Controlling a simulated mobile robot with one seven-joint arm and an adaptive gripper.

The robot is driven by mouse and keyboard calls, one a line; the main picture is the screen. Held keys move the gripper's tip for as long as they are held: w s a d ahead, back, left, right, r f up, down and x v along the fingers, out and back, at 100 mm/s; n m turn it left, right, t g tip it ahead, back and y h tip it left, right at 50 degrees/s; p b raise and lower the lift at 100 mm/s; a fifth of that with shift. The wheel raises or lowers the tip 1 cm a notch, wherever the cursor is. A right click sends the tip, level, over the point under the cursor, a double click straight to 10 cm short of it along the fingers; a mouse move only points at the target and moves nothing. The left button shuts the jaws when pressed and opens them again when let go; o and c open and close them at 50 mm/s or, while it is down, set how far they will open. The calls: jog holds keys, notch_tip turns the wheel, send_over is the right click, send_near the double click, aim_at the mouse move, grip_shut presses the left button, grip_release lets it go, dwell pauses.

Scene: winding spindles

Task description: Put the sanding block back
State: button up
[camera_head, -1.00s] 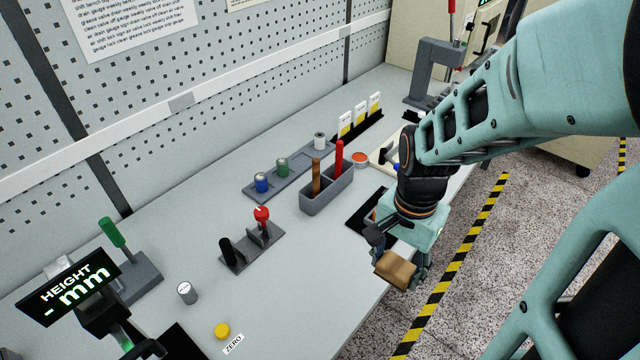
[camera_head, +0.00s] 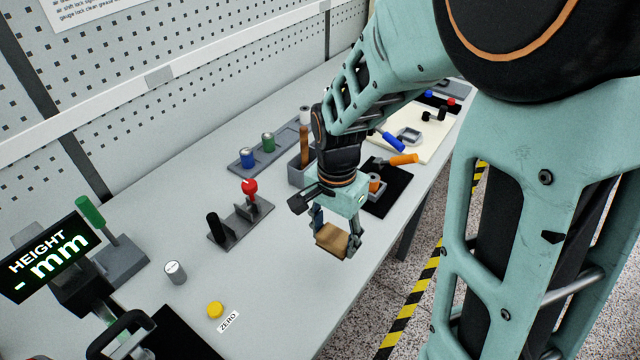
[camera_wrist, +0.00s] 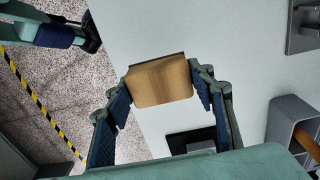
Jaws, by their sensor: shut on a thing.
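The sanding block (camera_head: 332,240) is a tan-brown block. My gripper (camera_head: 335,238) is shut on it and holds it over the front part of the grey bench. In the wrist view the block (camera_wrist: 160,82) sits between the two fingers, tilted slightly, with a dark strip along its far edge. The block appears to be above the bench top, touching nothing but the fingers. Its place on the bench is not clearly identifiable; a black mat (camera_head: 388,196) lies behind and right of my gripper, partly hidden by it.
A grey bin (camera_head: 300,172) with a wooden handle stands behind my wrist. A stand with a red knob (camera_head: 249,187) is left of the block. An orange-handled tool (camera_head: 402,160) lies by the black mat. A yellow button (camera_head: 215,310) is at front left. Bench between is clear.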

aim_at(324, 256)
jog(key=a+f, duration=0.1)
jog(key=w+f+b, duration=0.1)
jog(key=shift+a+f, duration=0.35)
jog(key=shift+a, duration=0.05)
jog(key=shift+w+a+f+b, duration=0.1)
jog(key=shift+f+b, duration=0.6)
jog(key=shift+f, duration=0.15)
jog(key=shift+w+a+f+b, duration=0.1)
jog(key=shift+f+b, duration=0.6)
jog(key=shift+f, duration=0.1)
jog(key=shift+f, duration=0.15)
jog(key=o, duration=1.1)
jog(key=shift+o, duration=0.2)
notch_tip(324, 256, up, 12)
jog(key=shift+r+p, duration=0.15)
jog(key=shift+p, duration=0.3)
